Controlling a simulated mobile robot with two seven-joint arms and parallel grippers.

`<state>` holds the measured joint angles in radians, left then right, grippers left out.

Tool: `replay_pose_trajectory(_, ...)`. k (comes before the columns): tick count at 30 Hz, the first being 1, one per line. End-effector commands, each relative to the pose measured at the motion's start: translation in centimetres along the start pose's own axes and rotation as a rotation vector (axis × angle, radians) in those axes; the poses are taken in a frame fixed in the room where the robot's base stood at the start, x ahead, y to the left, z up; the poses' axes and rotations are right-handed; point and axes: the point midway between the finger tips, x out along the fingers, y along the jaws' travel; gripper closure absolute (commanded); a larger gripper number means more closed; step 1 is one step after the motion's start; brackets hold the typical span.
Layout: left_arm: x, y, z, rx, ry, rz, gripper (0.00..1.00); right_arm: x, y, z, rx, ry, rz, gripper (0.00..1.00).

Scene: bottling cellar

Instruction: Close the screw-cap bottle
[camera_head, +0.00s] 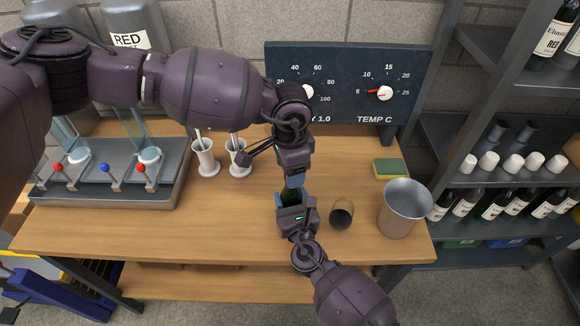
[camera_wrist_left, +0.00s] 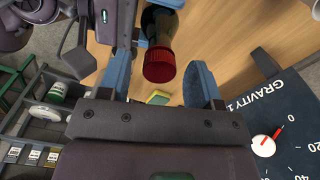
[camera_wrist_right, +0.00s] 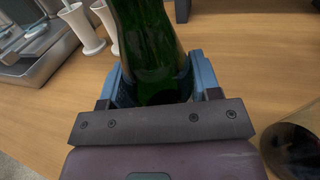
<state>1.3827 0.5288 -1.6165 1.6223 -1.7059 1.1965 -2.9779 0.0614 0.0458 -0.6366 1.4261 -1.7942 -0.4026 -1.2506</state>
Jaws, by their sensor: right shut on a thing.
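The green bottle (camera_wrist_right: 148,50) stands upright between the blue fingers of my right gripper (camera_wrist_right: 152,85), which is shut on its body. In the head view my right gripper (camera_head: 293,202) is at the front middle of the bench, with the bottle mostly hidden by my left gripper (camera_head: 294,182) above it. In the left wrist view the red cap (camera_wrist_left: 159,66) sits at the top of the bottle neck; I cannot tell how tight it is. My left gripper (camera_wrist_left: 162,85) is open, its blue fingers on either side of the cap with gaps showing.
A dark glass (camera_head: 341,215) and a metal bucket (camera_head: 402,209) stand right of the bottle. A sponge (camera_head: 389,169) lies behind them. White cylinders (camera_head: 206,158) and a filler rack (camera_head: 110,185) are left. A gauge panel (camera_head: 345,85) stands at the back.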

Motion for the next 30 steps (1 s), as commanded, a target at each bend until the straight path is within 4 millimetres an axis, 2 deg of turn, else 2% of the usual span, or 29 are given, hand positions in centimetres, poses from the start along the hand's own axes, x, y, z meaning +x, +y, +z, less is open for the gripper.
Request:
replay_pose_trajectory(8, -0.4, 0.0, 0.0, 0.0, 0.0, -0.001, 0.42, 0.0, 0.0, -0.1, 0.0, 0.001, 0.0, 1.0)
replay_pose_trajectory(20, -4.3, 0.0, 0.0, -0.001, 0.0, -0.001, 0.42, 0.0, 0.0, -0.1, 0.0, 0.001, 0.0, 1.0)
replay_pose_trajectory(27, -4.5, 0.0, 0.0, -0.001, 0.0, 0.001, 0.42, 0.0, 0.0, -0.1, 0.0, 0.001, 0.0, 1.0)
replay_pose_trajectory(30, -4.3, 0.1, 0.1, -0.002, -0.002, 0.003, 0.46, 0.0, 0.0, -0.1, 0.0, 0.001, 0.0, 1.0)
